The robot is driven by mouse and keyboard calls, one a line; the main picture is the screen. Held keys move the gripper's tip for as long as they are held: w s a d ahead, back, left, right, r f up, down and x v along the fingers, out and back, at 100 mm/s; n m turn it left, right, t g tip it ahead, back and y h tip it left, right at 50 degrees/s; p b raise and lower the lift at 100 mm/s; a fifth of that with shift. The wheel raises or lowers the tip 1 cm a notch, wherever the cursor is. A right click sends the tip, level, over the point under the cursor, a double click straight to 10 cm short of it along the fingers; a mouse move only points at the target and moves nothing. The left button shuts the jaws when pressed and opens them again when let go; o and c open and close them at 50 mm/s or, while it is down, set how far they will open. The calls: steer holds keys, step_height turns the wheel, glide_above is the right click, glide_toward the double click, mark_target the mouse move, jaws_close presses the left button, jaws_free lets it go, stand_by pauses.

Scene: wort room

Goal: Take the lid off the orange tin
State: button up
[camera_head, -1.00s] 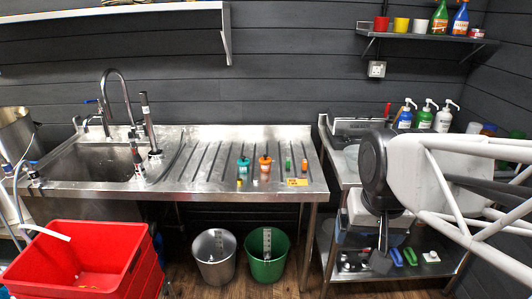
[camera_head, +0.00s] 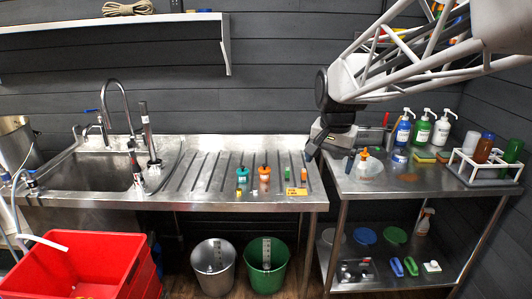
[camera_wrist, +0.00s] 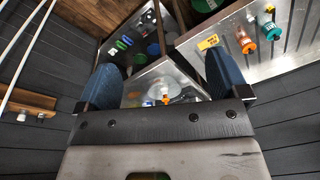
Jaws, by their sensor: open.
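A yellow label (camera_head: 297,191) and small green and orange bottles stand near the drainboard's right end. A clear flask with an orange top (camera_head: 365,160) stands on the right table close to my gripper. Pump bottles (camera_head: 421,129) and a white rack (camera_head: 483,168) stand farther right.

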steer(key=w+a+f+m, duration=0.1)
steer(key=w+a+m, duration=0.15)
steer(key=w, duration=1.15)
steer(key=m+g, duration=0.2)
steer(key=m, duration=0.6)
glide_above(265, 165)
step_height(265, 165, down, 22)
steer(key=shift+w+d+r, duration=0.1)
steer(key=shift+r, duration=0.15)
steer(key=shift+f, duration=0.1)
steer(key=shift+f, duration=1.2)
steer(key=shift+f, duration=0.1)
